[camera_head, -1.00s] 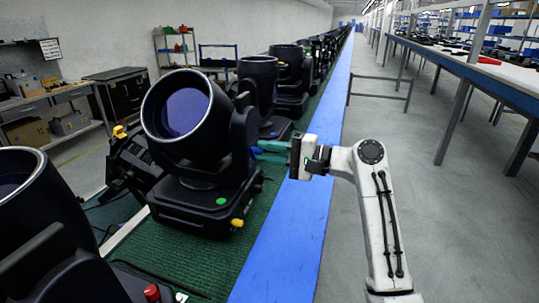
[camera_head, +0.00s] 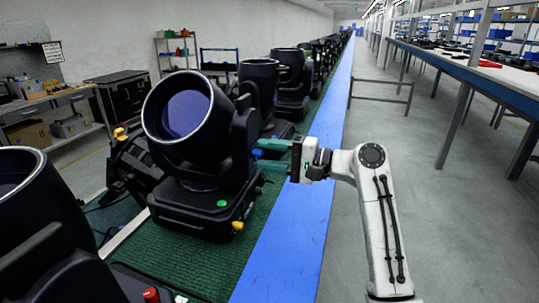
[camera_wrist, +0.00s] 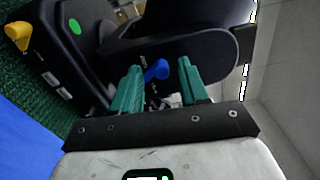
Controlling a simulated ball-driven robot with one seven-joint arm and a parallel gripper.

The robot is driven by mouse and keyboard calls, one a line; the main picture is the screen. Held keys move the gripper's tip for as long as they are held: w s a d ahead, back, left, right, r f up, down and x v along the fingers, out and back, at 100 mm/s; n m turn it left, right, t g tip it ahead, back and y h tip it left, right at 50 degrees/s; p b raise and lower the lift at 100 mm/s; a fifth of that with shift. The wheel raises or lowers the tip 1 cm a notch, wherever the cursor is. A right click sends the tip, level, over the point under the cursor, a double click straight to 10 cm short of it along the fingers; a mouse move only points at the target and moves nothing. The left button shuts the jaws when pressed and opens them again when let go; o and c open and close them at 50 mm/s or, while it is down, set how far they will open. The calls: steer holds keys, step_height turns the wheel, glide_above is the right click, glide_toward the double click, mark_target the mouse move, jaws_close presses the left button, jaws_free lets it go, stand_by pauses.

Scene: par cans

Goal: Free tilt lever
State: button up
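The large black par can (camera_head: 185,115) faces left-front on the green belt, its round head in a yoke on a black base. In the wrist view, a blue lever (camera_wrist: 157,70) sticks out from the black yoke arm (camera_wrist: 185,50). My gripper (camera_wrist: 161,65) has its two teal fingers apart, with the lever between their tips; I cannot tell whether either finger touches it. A yellow knob (camera_head: 237,226) and a green dot (camera_head: 221,203) mark the base.
Another par can (camera_head: 40,215) stands close at the front left, with a red knob (camera_head: 151,295). More stand in a row behind. A blue strip (camera_head: 290,240) edges the belt.

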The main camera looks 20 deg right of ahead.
steer(key=b+v, duration=0.1)
steer(key=v, duration=0.9)
steer(key=shift+s+d+b, duration=0.2)
steer(key=shift+d+b, duration=0.15)
steer(key=shift+b, duration=0.05)
